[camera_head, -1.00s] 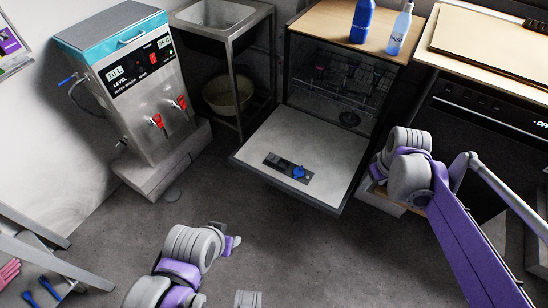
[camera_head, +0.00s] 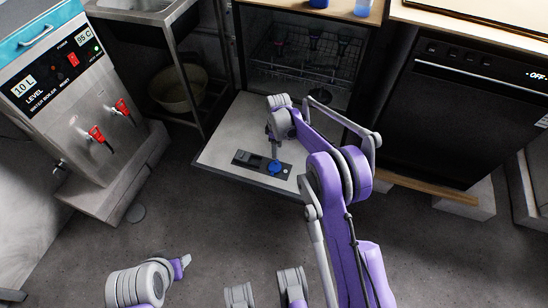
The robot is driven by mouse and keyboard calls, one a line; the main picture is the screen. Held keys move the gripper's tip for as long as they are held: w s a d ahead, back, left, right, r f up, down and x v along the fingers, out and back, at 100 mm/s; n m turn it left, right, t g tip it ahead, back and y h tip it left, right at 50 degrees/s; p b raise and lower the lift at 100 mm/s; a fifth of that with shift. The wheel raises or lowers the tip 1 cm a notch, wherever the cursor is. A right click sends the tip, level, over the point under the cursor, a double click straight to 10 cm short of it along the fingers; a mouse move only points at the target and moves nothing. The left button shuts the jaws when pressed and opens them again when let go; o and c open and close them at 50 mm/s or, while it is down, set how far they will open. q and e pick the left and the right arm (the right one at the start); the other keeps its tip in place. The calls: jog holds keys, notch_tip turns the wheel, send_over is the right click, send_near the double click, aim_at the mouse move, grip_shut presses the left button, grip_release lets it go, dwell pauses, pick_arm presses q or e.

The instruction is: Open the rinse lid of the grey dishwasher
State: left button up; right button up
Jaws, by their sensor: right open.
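The grey dishwasher's door (camera_head: 222,131) is folded down flat, with its inner side facing up. A dark dispenser panel (camera_head: 248,160) is set in it, and the blue round rinse lid (camera_head: 273,168) sits at the panel's right part. My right gripper (camera_head: 273,151) points down just above and behind the lid and is open. I cannot tell whether its fingers touch the lid. My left gripper (camera_head: 184,262) is low over the floor at the bottom left, away from the door; its finger opening is not clear.
The dishwasher rack (camera_head: 300,72) shows in the open cavity. A water boiler (camera_head: 75,110) stands at the left beside a sink stand with a bowl (camera_head: 178,90). A black appliance (camera_head: 470,120) stands at the right. The floor in front of the door is clear.

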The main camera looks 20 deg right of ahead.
aim_at(277, 161)
notch_tip(277, 161, down, 7)
jog(key=shift+f+b, duration=0.1)
jog(key=shift+b, duration=0.5)
grip_shut()
